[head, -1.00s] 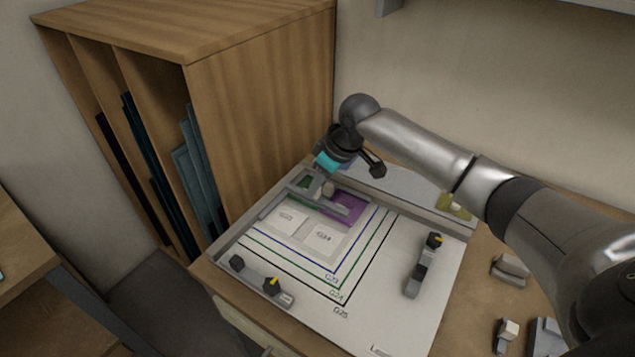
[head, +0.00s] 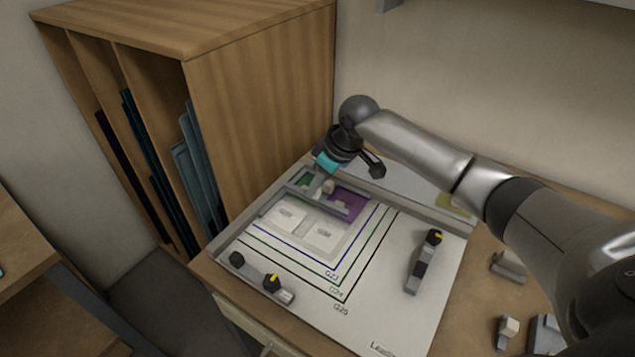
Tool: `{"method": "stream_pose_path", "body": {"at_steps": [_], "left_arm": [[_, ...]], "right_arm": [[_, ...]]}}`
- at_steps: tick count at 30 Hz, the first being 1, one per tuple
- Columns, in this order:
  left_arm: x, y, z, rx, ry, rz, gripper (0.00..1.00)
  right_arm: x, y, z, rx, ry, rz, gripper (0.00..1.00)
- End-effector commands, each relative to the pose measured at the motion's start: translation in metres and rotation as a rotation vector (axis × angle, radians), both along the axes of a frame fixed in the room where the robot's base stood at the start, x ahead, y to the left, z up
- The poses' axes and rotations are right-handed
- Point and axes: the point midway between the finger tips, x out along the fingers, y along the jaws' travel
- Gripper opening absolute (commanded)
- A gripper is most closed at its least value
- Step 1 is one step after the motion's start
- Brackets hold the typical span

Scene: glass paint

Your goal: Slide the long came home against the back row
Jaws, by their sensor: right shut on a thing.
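The long came (head: 337,210) is a grey strip lying on the white layout board (head: 385,318), along the front edge of the back row. The back row shows a green glass piece (head: 304,181) at the left and a purple glass piece (head: 347,202) at the right. My right gripper (head: 325,187) reaches down over the back row and is shut on the long came; its fingers and arm hide part of the contact. Whether the came touches the glass all along cannot be told. My left gripper is not in view.
Pale marked spaces (head: 286,214) lie in front of the came. A clamp block with a yellow mark (head: 425,262) stands on the board's right, another (head: 278,287) at its front left. A wooden rack (head: 262,105) rises close at the left.

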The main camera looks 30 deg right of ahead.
Motion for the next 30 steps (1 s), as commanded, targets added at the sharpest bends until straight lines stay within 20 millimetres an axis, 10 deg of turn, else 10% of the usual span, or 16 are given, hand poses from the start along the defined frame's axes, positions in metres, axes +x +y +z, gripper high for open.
{"method": "stream_pose_path", "body": {"at_steps": [30], "left_arm": [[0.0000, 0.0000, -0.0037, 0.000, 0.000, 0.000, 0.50]], "right_arm": [[0.0005, 0.0001, -0.0098, 0.001, -0.002, 0.000, 0.00]]}}
